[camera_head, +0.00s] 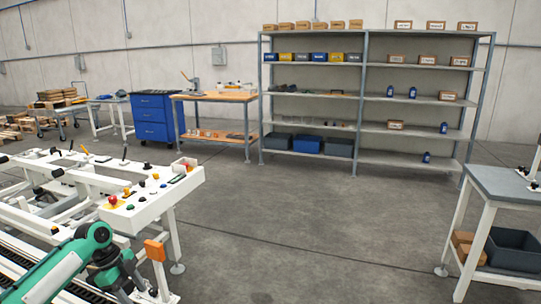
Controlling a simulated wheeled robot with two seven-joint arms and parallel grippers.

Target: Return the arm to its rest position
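My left arm (62,262) comes in from the lower left corner, with green and white links and a dark joint at its far end. It is bent, and its dark part runs down toward the bottom edge beside the white conveyor frame. I cannot make out any gripper fingers on it. My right arm and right gripper do not show. No object is seen held.
A grey-topped table (505,186) is at the right. A shelf rack (364,105) stands at the back. The middle floor (300,225) is clear.

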